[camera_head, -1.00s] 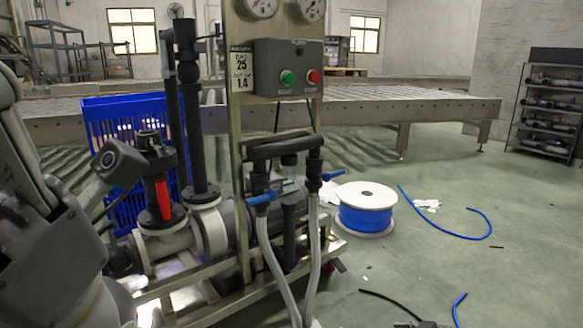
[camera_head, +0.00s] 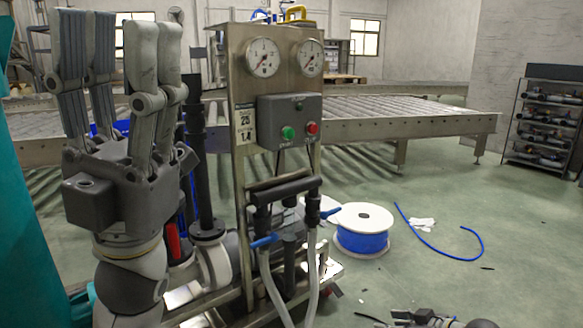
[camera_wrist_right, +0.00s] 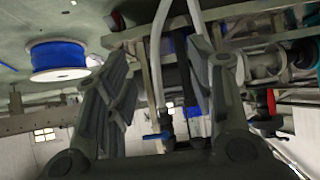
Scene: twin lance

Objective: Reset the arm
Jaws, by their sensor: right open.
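My left gripper (camera_head: 120,50) stands upright at the left of the head view, its grey fingers pointing up. The fingers are spread apart with nothing between them. It hides part of the pump rig (camera_head: 243,130) and most of the blue crate behind it. My right gripper (camera_wrist_right: 158,75) is open and empty in the wrist view, its fingers on either side of the rig's hoses and pipes, which appear beyond it. In the head view only a small part of the right gripper (camera_head: 425,317) shows at the bottom edge.
The rig carries two gauges (camera_head: 262,58) and a grey button box (camera_head: 290,121). A blue cable spool (camera_head: 362,240) and a loose blue hose (camera_head: 440,252) lie on the floor. A roller conveyor (camera_head: 410,125) runs behind. A shelf (camera_head: 545,125) stands at the right. The right floor is mostly clear.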

